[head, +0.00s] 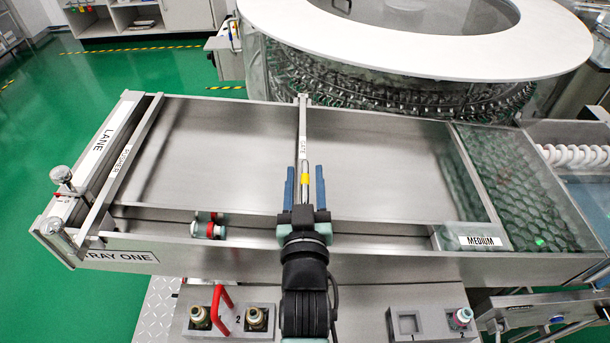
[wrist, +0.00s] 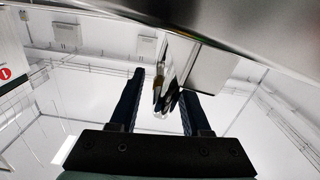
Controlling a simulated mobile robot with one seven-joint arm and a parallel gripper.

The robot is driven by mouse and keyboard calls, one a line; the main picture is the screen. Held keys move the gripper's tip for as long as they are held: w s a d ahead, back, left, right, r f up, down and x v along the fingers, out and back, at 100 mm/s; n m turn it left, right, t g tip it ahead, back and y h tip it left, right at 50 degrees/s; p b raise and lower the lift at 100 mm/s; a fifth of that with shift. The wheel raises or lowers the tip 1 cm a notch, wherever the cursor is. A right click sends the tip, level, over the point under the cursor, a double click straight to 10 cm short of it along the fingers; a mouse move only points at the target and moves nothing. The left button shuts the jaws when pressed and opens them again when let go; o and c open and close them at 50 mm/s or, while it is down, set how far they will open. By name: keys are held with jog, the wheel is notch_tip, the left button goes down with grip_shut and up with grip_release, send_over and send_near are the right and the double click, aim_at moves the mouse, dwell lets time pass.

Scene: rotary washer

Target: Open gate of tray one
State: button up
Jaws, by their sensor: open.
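Tray one (head: 200,140) is a long steel tray with a "TRAY ONE" label at its front left. Its gate (head: 302,120) is a thin labelled bar running across the tray near the middle. My gripper (head: 305,170) is open, with one blue finger on each side of this handle. In the wrist view a metal part, seemingly the handle, shows between the fingers of my gripper (wrist: 162,84). Contact cannot be told. My gripper hides the handle's near end.
A pusher bar (head: 122,165) and lane plate (head: 97,155) stand at the tray's left end. A red-and-white fitting (head: 208,230) sits at the front wall. A "MEDIUM" block (head: 480,240) is at the right. The round washer (head: 400,50) stands behind. A red handle (head: 222,308) is in front.

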jog(key=shift+c, duration=0.3)
grip_shut()
dwell(1.1)
